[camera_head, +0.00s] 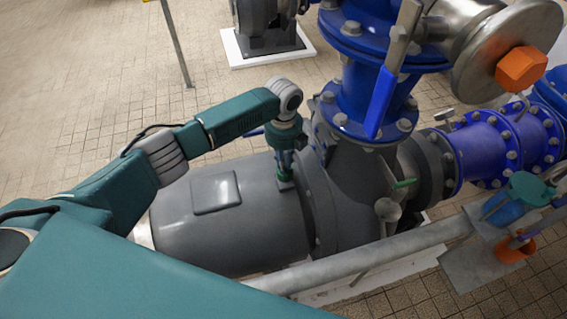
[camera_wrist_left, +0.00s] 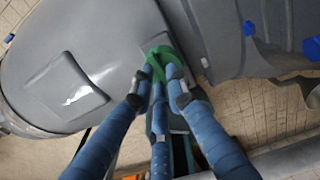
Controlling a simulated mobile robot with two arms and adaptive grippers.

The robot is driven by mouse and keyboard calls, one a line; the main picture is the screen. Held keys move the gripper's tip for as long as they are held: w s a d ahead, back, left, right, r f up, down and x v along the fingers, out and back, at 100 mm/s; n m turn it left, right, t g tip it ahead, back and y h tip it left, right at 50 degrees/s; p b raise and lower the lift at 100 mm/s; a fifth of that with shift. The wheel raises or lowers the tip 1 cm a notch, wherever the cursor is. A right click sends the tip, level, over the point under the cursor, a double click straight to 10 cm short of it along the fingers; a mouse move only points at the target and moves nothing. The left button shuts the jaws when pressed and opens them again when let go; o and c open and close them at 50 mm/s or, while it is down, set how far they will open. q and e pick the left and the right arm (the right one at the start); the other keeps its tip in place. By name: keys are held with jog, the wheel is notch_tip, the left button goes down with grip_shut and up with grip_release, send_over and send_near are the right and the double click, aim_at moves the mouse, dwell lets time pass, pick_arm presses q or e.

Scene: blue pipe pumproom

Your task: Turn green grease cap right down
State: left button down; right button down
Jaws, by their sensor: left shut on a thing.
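The green grease cap (camera_head: 285,184) sits on top of the grey housing, near its flange. It also shows in the left wrist view as a green ring-like part (camera_wrist_left: 161,58). My left gripper (camera_head: 285,172) reaches down onto it from above in the head view. In the left wrist view the blue fingers of the left gripper (camera_wrist_left: 158,80) close around the cap, with fingertips on its sides. The fingers hide part of the cap. My right gripper is not seen.
A grey motor-like housing (camera_head: 240,225) lies under my left arm. A blue flanged pipe (camera_head: 360,95) with a blue lever (camera_head: 381,103) rises right of the gripper. A metal rail (camera_head: 370,258) crosses in front. A small green handle (camera_head: 404,184) sticks out farther right. Tiled floor lies open at left.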

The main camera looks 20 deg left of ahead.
pick_arm(q)
jog(key=shift+m, duration=2.2)
jog(key=shift+w, duration=0.1)
jog(key=c, duration=1.7)
grip_release()
jog(key=shift+r, duration=0.1)
jog(key=shift+r, duration=0.15)
notch_tip(320, 180, up, 12)
jog(key=shift+f, duration=0.15)
